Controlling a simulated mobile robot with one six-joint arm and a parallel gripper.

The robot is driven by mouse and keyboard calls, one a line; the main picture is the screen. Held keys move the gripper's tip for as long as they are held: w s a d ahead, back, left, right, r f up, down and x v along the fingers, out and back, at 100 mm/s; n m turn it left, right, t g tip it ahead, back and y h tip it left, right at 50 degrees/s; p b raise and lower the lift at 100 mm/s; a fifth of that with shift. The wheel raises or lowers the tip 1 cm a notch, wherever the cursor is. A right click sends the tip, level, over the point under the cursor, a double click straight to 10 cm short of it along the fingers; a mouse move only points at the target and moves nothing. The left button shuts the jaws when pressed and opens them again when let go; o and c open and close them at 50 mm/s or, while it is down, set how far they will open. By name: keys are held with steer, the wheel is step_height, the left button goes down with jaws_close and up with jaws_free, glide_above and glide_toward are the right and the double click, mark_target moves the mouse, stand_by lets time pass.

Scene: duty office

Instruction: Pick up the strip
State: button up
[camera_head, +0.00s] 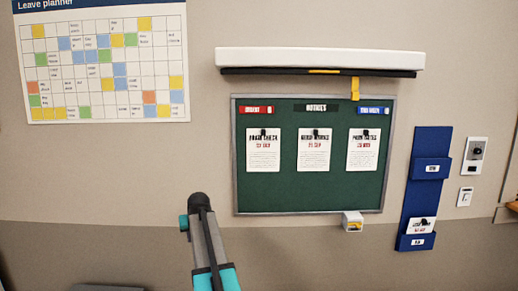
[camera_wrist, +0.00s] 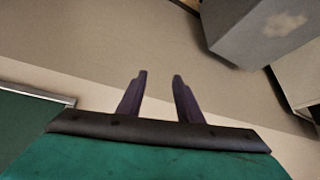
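Several things could be the strip, and I cannot tell which. A red label strip (camera_head: 257,110), a dark label strip (camera_head: 317,108) and a blue label strip (camera_head: 371,109) sit along the top of the green notice board (camera_head: 285,193). A yellow tab (camera_head: 355,88) hangs from the white housing above the board. My gripper (camera_wrist: 158,76) is open in the wrist view, with nothing between its two dark fingers. The corner of the framed board shows at the left of that view (camera_wrist: 66,101), apart from the fingers. The fingers cannot be made out in the head view.
A white housing (camera_head: 320,58) juts out above the board. Three notices hang on the board, and a small white box (camera_head: 352,221) is at its lower edge. A blue wall holder (camera_head: 417,205) and switches are at right.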

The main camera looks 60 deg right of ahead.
steer(key=s+d+r+m+t+h, duration=0.1)
steer(key=s+d+r, duration=0.1)
steer(key=d+r, duration=0.45)
steer(key=s+d+r+h, duration=0.1)
steer(key=d+r, duration=0.2)
steer(key=r, duration=0.6)
steer(key=s+d+r+m+h, duration=0.1)
steer(key=s+r, duration=0.5)
steer(key=r, duration=0.6)
steer(key=s+d+r+m+t+h, duration=0.1)
steer(key=s+d+r, duration=0.5)
steer(key=r, duration=0.7)
steer(key=s+d+r+h, duration=0.3)
steer(key=s+r, duration=0.4)
steer(key=r, duration=0.6)
steer(key=shift+d+m+t+h, duration=0.3)
steer(key=shift+d+m, duration=0.1)
steer(key=shift+d, duration=0.35)
steer(key=shift+r, duration=0.1)
steer(key=p+x, duration=0.2)
steer(key=x, duration=0.6)
steer(key=shift+d+f, duration=0.2)
steer(key=shift+d, duration=0.05)
steer(key=shift+w+p, duration=0.15)
steer(key=shift+p, duration=0.2)
